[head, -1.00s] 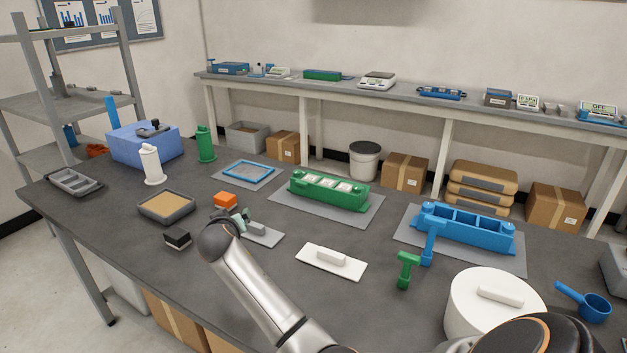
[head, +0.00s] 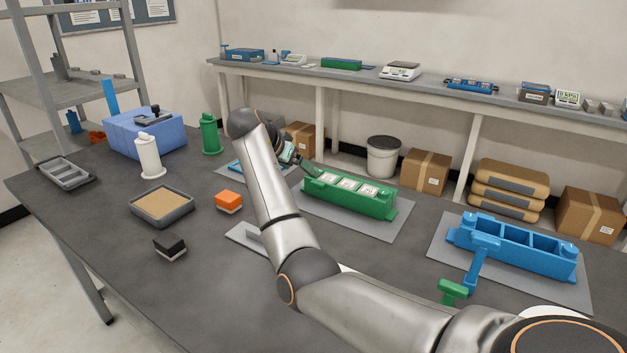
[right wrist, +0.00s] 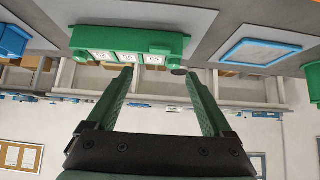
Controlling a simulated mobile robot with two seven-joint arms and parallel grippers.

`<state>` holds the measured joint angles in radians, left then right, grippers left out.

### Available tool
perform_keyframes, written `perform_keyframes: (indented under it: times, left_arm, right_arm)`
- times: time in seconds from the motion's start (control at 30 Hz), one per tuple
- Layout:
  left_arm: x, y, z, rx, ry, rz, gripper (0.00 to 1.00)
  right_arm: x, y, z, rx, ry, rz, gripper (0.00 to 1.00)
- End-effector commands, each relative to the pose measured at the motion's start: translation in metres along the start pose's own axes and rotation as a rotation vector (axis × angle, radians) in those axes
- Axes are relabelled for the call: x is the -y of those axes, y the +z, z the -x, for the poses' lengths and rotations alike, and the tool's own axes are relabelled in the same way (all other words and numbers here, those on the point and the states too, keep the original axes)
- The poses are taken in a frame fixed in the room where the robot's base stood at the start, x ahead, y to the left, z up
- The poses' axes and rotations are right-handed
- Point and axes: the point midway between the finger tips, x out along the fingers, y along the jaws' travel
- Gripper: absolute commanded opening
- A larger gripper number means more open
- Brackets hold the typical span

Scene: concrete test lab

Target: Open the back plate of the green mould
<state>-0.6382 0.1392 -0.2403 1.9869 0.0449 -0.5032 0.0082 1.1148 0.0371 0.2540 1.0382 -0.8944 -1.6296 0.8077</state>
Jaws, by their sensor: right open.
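The green mould (head: 345,201) stands on a grey mat (head: 391,228) in the middle of the table. It holds a row of pale blocks with labels on top. Its long walls look in place; the far side is mostly hidden from the head. My right gripper (head: 299,161) is just off the mould's left end, towards the back, partly hidden by my wrist. In the right wrist view the green mould (right wrist: 100,38) appears upside down, beyond the fingertips. The green fingers of the right gripper (right wrist: 158,76) are spread with nothing between them. My left gripper is out of view.
A blue mould (head: 515,250) stands to the right, with a blue T-shaped tool (head: 477,262) before it. A blue frame (head: 240,168) lies left of my gripper. A green cylinder (head: 210,135), orange block (head: 229,201) and sand tray (head: 161,206) stand left.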

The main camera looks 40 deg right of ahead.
Motion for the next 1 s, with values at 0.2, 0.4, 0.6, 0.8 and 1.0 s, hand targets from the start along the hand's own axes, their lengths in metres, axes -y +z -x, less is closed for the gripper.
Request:
perform_keyframes:
  times: [0.2, 0.4, 0.6, 0.8, 1.0]
  left_arm:
    - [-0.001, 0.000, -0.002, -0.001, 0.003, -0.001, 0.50]
    - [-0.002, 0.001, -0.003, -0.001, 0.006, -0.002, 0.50]
    - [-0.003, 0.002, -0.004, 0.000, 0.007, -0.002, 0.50]
    - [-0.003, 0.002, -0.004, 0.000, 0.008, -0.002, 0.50]
    - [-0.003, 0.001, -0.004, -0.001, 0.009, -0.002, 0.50]
  right_arm:
    - [-0.001, 0.000, -0.049, 0.000, 0.003, 0.002, 0.85]
    - [-0.001, 0.000, -0.084, 0.000, 0.001, 0.002, 0.85]
    - [0.000, 0.000, -0.100, -0.001, -0.001, 0.001, 0.85]
    - [0.000, 0.000, -0.104, -0.001, -0.002, 0.002, 0.85]
    - [0.000, 0.000, -0.103, -0.002, -0.002, 0.002, 0.83]
